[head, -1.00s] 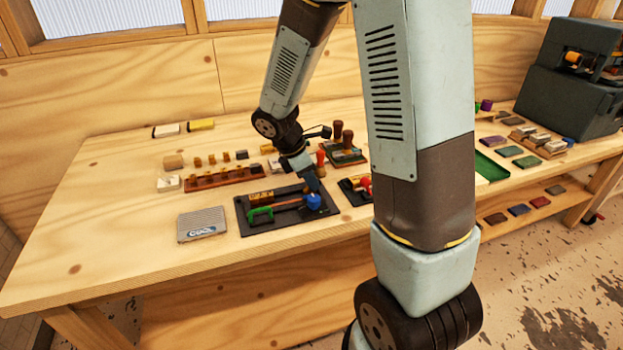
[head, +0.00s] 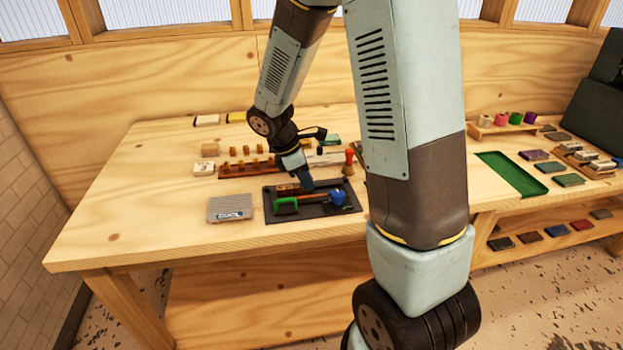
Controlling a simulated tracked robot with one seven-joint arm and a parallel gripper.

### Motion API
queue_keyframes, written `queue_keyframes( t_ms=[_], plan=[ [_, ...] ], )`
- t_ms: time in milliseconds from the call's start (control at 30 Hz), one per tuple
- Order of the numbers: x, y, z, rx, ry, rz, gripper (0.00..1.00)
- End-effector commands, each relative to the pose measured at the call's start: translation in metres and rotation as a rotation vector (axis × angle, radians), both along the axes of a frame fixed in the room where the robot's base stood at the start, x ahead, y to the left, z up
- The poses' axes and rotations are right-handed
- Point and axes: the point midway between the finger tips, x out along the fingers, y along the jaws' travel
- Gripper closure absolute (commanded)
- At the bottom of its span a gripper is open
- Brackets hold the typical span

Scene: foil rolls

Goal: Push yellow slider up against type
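A dark tray (head: 349,209) lies on the wooden bench, near its front edge. In it are gold-brown blocks (head: 287,189) that look like type, a green handle (head: 286,206) at the left and a blue knob (head: 337,197) at the right. I cannot clearly make out a yellow slider; it may be hidden or too small. My gripper (head: 307,185) points down at the tray, just right of the gold-brown blocks and left of the blue knob. Its fingertips are too small to show whether it is open or touching anything.
A grey box (head: 230,208) lies left of the tray. A brown rack (head: 248,168) with small blocks stands behind it. A red-topped stamp (head: 348,162) stands behind the tray's right side. A green tray (head: 511,174) lies to the right. My arm hides part of the bench.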

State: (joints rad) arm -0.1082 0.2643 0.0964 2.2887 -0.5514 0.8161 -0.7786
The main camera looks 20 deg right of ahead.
Motion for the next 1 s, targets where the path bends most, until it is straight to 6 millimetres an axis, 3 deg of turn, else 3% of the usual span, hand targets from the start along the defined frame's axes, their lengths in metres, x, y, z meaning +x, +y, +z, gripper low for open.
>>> queue_keyframes(
  t_ms=[267, 633, 1000],
  plan=[
    [0.000, 0.001, 0.000, 0.001, -0.001, 0.001, 0.57],
    [0.000, 0.003, 0.006, 0.000, -0.001, 0.001, 0.56],
    [0.004, 0.026, 0.066, 0.001, -0.005, 0.000, 0.56]
  ],
)
